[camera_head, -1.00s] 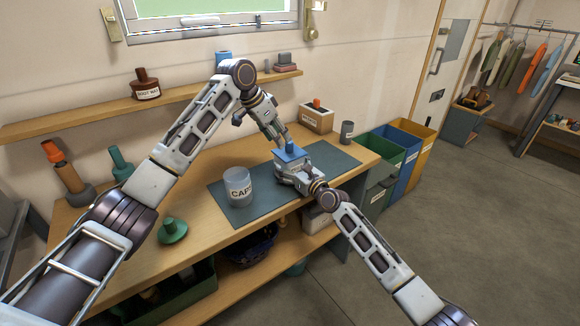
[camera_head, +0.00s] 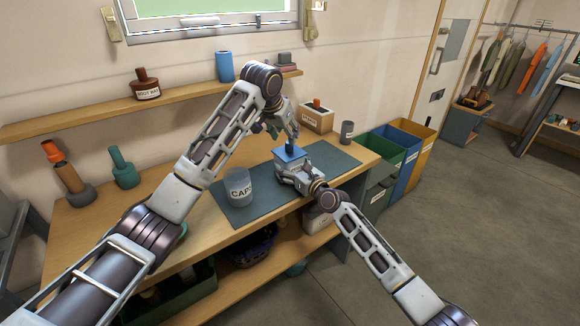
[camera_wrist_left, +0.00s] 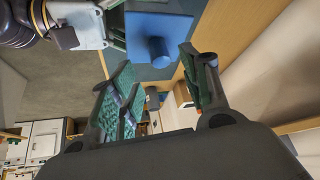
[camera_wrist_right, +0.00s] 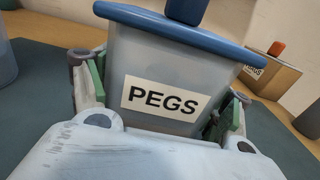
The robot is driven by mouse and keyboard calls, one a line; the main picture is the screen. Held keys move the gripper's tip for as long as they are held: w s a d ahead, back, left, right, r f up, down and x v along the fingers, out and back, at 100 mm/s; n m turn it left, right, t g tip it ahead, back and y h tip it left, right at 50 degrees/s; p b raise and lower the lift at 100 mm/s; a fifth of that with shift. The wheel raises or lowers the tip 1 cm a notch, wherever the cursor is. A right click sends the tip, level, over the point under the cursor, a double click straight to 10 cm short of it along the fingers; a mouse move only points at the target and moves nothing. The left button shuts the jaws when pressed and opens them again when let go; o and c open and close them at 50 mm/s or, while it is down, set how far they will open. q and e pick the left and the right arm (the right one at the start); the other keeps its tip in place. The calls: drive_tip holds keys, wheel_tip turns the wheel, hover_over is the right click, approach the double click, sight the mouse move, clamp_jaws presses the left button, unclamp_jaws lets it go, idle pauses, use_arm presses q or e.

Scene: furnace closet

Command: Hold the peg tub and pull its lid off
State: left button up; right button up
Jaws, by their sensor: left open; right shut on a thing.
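The peg tub (camera_wrist_right: 135,65) is a translucent grey box with a PEGS label, upright on the dark mat. Its blue lid (camera_wrist_right: 150,20) with a round knob sits on top; the lid also shows in the head view (camera_head: 287,156) and left wrist view (camera_wrist_left: 178,27). My right gripper (camera_head: 284,176) is shut on the tub, a finger at each side, as the right wrist view (camera_wrist_right: 160,105) shows. My left gripper (camera_head: 294,134) is open just above the lid. In the left wrist view (camera_wrist_left: 158,75) the knob shows beyond its fingers, apart from them.
A clear CAPS jar (camera_head: 238,188) stands on the mat (camera_head: 335,160) to the left. A labelled box (camera_head: 317,120) and a grey cup (camera_head: 347,131) stand behind and right. The wall shelf (camera_head: 100,112) runs behind my left arm. Coloured bins (camera_head: 405,160) stand right of the bench.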

sight(288, 143)
use_arm(q)
drive_tip(key=shift+n, duration=0.6)
drive_tip(key=shift+w+f, duration=0.1)
drive_tip(key=shift+f, duration=0.1)
drive_tip(key=shift+x, duration=3.1)
drive_tip(key=shift+f, duration=0.25)
drive_tip(key=shift+f, duration=0.1)
drive_tip(key=shift+c, duration=0.3)
drive_tip(key=shift+f, duration=0.2)
clamp_jaws()
drive_tip(key=shift+r, duration=0.35)
